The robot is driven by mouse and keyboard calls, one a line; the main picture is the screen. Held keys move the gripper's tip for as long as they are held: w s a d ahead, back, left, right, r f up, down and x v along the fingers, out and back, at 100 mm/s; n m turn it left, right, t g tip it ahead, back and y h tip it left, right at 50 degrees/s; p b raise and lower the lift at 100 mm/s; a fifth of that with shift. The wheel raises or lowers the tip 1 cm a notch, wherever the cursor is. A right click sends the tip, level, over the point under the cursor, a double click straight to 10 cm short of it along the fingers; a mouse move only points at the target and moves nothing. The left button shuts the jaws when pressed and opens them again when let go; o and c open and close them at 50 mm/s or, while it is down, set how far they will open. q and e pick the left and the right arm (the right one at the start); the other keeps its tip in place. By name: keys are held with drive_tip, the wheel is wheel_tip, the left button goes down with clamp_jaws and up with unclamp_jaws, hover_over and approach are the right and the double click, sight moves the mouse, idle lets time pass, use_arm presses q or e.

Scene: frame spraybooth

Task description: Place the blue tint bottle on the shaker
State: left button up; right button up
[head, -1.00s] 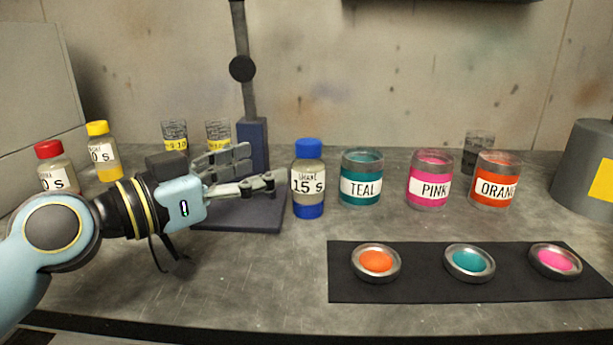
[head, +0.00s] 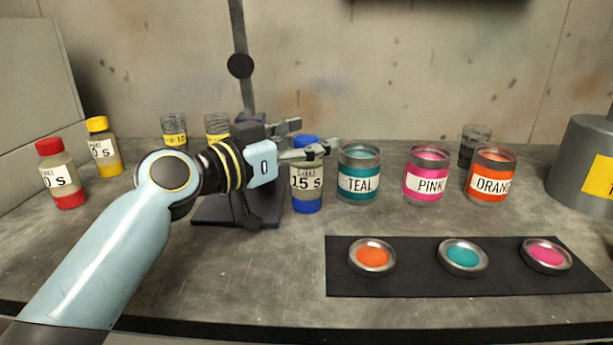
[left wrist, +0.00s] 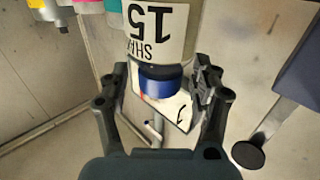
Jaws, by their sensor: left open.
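The blue tint bottle (head: 307,186) stands upright on the bench, with a blue cap, a white label reading 15 S and blue at the bottom. My left gripper (head: 310,140) is open at cap height, one finger crossing in front of the cap and the other behind it. In the left wrist view the bottle's blue cap (left wrist: 160,82) lies between the open fingers (left wrist: 163,98); contact cannot be told. A dark flat base (head: 208,210) with a post, left of the bottle, may be the shaker; my arm partly hides it. My right gripper is not in view.
Teal (head: 359,158), pink (head: 427,160) and orange (head: 491,160) jars stand right of the bottle, the teal one close. A black mat (head: 400,286) with lids lies in front. Red-capped (head: 50,147) and yellow-capped (head: 97,125) bottles stand at left.

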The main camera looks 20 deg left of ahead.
use_arm(q)
clamp_jaws()
idle(0.8)
